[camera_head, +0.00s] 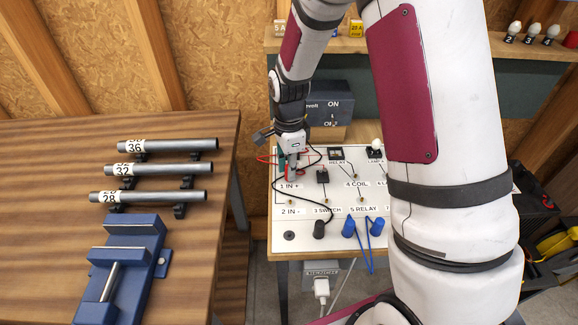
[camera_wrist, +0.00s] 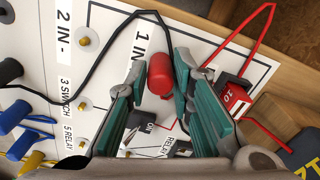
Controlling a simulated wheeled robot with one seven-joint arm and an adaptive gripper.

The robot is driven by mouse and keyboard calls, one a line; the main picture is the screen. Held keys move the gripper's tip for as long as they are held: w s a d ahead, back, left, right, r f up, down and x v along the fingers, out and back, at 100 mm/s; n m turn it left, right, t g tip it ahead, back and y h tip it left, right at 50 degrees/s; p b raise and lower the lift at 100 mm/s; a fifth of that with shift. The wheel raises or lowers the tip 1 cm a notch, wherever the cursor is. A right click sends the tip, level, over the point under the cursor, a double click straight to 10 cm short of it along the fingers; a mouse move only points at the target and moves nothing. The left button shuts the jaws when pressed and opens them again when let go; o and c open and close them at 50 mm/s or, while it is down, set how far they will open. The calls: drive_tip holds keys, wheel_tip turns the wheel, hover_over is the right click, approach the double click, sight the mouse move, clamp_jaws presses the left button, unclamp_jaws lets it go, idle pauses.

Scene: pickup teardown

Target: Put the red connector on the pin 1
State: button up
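The red connector (camera_wrist: 160,75) is a short red cylinder beside the "1 IN" label (camera_wrist: 137,50) in the wrist view. In the head view the red connector (camera_head: 291,173) stands roughly upright just above the "1 IN +" label (camera_head: 289,186). My gripper (camera_wrist: 157,72) has its teal fingers spread on either side of the connector, with small gaps showing at both sides. In the head view my gripper (camera_head: 291,158) points down at the board's left back corner. Pin 1 is not visible; I cannot tell whether the connector sits on it.
The white board (camera_head: 300,221) has labelled pins. A black wire (camera_wrist: 108,38) loops near my gripper, and a red fuse block (camera_wrist: 234,92) is close to the right finger. Blue connectors (camera_head: 349,227) lie at the front. A wooden table (camera_head: 50,230) stands left.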

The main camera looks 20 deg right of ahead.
drive_tip(key=shift+o, duration=1.2)
wheel_tip(320, 180, up, 10)
drive_tip(key=shift+r, duration=0.2)
drive_tip(key=s+r+n+t, duration=0.2)
drive_tip(key=s+r+n, duration=0.6)
drive_tip(key=s+r, duration=0.45)
drive_tip(key=s+r+n+t, duration=0.2)
drive_tip(key=s+n, duration=0.8)
drive_tip(key=s, duration=0.2)
drive_tip(key=shift+s+d+r, duration=0.2)
drive_tip(key=shift+s+r, duration=0.1)
drive_tip(key=shift+s, duration=0.1)
